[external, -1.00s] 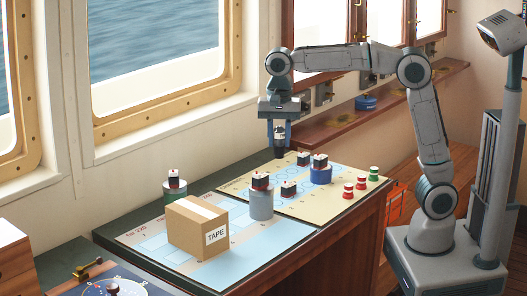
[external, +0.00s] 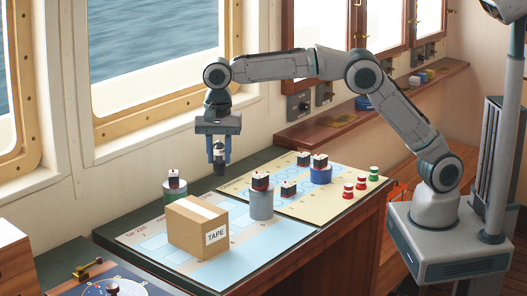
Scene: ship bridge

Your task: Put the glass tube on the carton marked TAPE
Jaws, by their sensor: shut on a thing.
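The carton marked TAPE (external: 198,232) is a brown box with a pale tape strip along its top and a white label. It stands closed on the blue-and-white chart on the console. My gripper (external: 219,158) points down above the back of the console, behind and slightly right of the carton and higher than it. It is shut on a small upright tube, the glass tube (external: 219,167), pale above and dark at its lower end. The fingers hide part of the tube. The tube is in the air, apart from the carton.
A grey cylinder (external: 262,206) with a small block on top stands just right of the carton. A green can (external: 175,187) with a block stands behind it. A blue cylinder (external: 321,175), loose blocks and red and green pegs (external: 361,183) occupy the cream chart.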

